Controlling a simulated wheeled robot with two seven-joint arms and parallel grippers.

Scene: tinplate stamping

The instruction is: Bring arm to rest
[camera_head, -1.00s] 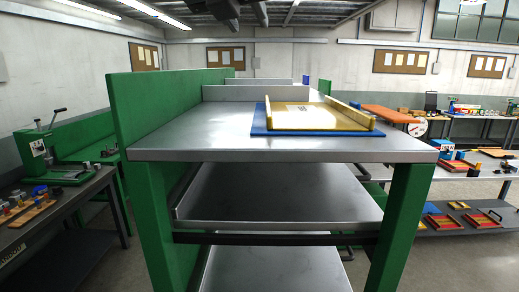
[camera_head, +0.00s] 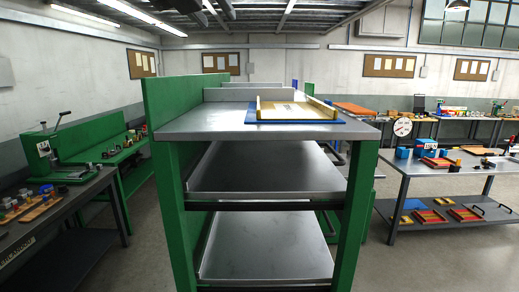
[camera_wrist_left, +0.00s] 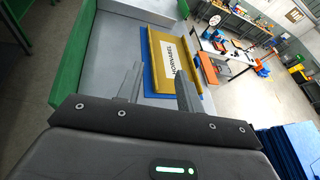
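My left gripper (camera_wrist_left: 158,82) shows only in the left wrist view, at the lower middle. Its two grey fingers stand apart with nothing between them. Beyond the fingertips, a yellow tray with a white label (camera_wrist_left: 170,60) lies on a blue mat on the grey top of the green-sided rack. The gap between the fingers and the tray is hard to judge. In the head view the yellow tray (camera_head: 295,112) sits on the blue mat (camera_head: 252,115) at the front right of the rack top. Neither of my arms shows in the head view.
The green and steel rack (camera_head: 230,130) stands straight ahead, with two empty lower shelves. A dark bench with a green press (camera_head: 55,158) is at the left. A grey table with coloured parts (camera_head: 410,168) is at the right. Open floor lies between rack and table.

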